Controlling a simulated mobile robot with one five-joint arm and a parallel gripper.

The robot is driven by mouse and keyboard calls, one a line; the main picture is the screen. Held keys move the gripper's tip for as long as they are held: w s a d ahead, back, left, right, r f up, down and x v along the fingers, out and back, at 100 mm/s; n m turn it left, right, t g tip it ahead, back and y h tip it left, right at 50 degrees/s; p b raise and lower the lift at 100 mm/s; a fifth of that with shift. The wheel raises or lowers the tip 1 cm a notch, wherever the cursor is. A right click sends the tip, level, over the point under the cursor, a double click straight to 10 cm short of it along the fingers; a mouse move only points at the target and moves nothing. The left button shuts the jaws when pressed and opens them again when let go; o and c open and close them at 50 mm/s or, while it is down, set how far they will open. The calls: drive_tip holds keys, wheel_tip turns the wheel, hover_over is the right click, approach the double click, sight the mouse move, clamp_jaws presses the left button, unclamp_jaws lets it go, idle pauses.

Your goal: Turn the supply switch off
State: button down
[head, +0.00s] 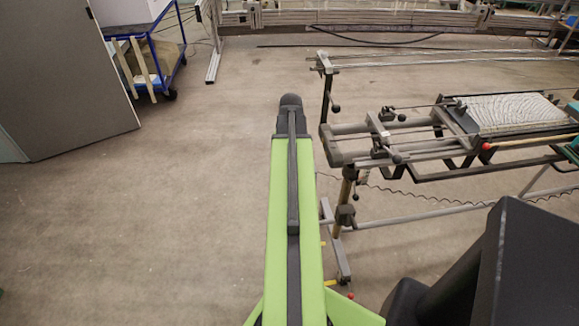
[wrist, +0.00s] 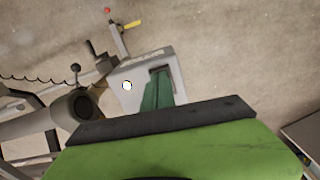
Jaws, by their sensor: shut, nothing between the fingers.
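A light grey box (wrist: 131,73) shows in the wrist view, with a small bright round spot (wrist: 127,85) on its face and a printed strip along its upper edge. A dark-framed recess on its right side holds a dark green part (wrist: 157,88), which looks like the supply switch; I cannot tell its position. My gripper (wrist: 155,121) shows as a green body with a dark front edge, shut and empty. It hides the lower part of the box; contact cannot be judged. In the head view my arm reaches forward, its gripper not distinguishable.
A metal frame (head: 345,155) with rods and a woven panel (head: 515,112) stands right of my arm. A wavy cable (head: 425,194) runs below it. A blue cart (head: 160,60) and a grey panel (head: 60,75) stand left. The floor (head: 170,220) left of my arm is clear.

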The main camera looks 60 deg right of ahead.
drive_tip(key=shift+f, duration=0.25)
wheel_tip(320, 180, up, 7)
drive_tip(key=p, duration=0.7)
drive_tip(key=shift+r, duration=0.1)
drive_tip(key=shift+w, duration=0.1)
drive_tip(key=w+a+n, duration=0.5)
drive_tip(key=w+a, duration=1.4)
drive_tip(key=a, duration=0.2)
drive_tip(key=w+a+n, duration=0.2)
drive_tip(key=a+n, duration=0.3)
drive_tip(key=a, duration=2.4)
drive_tip(key=shift+w+a+n, duration=0.15)
drive_tip(key=shift+w+n, duration=0.15)
drive_tip(key=shift+n, duration=0.1)
